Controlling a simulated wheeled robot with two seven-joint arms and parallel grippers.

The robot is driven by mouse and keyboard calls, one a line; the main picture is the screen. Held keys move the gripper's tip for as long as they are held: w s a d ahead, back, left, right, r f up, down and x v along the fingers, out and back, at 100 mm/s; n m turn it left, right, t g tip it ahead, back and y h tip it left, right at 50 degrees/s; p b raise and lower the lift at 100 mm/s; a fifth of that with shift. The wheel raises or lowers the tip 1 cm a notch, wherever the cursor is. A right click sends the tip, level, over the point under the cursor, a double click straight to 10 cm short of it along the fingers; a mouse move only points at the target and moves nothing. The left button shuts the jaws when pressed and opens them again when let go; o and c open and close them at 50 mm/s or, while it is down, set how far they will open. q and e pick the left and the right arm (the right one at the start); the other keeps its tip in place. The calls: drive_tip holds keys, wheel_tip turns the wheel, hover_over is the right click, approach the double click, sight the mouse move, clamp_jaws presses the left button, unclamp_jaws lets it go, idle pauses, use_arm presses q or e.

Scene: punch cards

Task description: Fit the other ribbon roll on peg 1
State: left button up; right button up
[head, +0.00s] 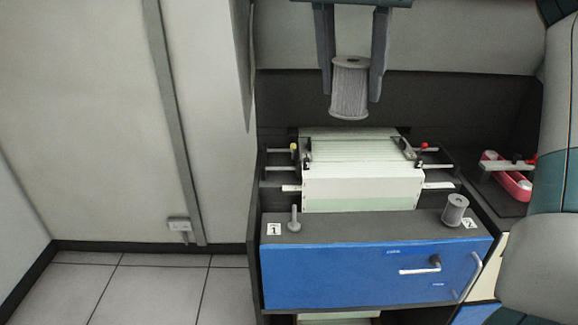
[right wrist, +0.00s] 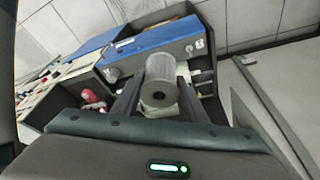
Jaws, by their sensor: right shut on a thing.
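My right gripper (head: 352,85) is shut on a grey ribbon roll (head: 349,90) and holds it in the air above the card machine. The roll also shows between the two fingers in the right wrist view (right wrist: 160,82), with the dark hole in its end facing the camera. Peg 1 (head: 294,217) stands bare and upright beside a "1" label (head: 273,229) at the left of the blue unit's top. Another grey ribbon roll (head: 455,209) sits at the right end of that top, by a second label (head: 469,223). My left gripper is not in view.
A white card stack (head: 362,188) lies in the machine behind the blue unit (head: 360,277), with rails and coloured knobs at its sides. A pink tray (head: 515,184) with white items is at the right. The blue front has a handle (head: 420,270).

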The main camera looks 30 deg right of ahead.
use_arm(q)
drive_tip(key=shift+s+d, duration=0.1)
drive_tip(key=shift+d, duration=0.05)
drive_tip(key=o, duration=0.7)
use_arm(e)
drive_tip(key=shift+w+f, duration=0.35)
drive_tip(key=shift+w, duration=0.15)
use_arm(q)
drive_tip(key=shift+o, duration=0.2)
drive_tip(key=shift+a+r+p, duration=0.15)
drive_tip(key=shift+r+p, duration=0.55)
drive_tip(key=shift+p, duration=0.05)
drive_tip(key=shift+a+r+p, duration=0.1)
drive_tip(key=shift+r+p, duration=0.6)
use_arm(e)
drive_tip(key=w+d+f+n, duration=0.2)
drive_tip(key=w+f+n, duration=0.1)
drive_tip(key=w+f, duration=0.6)
drive_tip(key=w+d+f+n+t+y, duration=0.1)
drive_tip(key=w+d+f+n, duration=0.1)
drive_tip(key=w+f, duration=0.7)
drive_tip(key=shift+d+f+n, duration=0.2)
drive_tip(key=shift+f+n, duration=0.2)
drive_tip(key=shift+f, duration=3.2)
drive_tip(key=shift+w, duration=0.1)
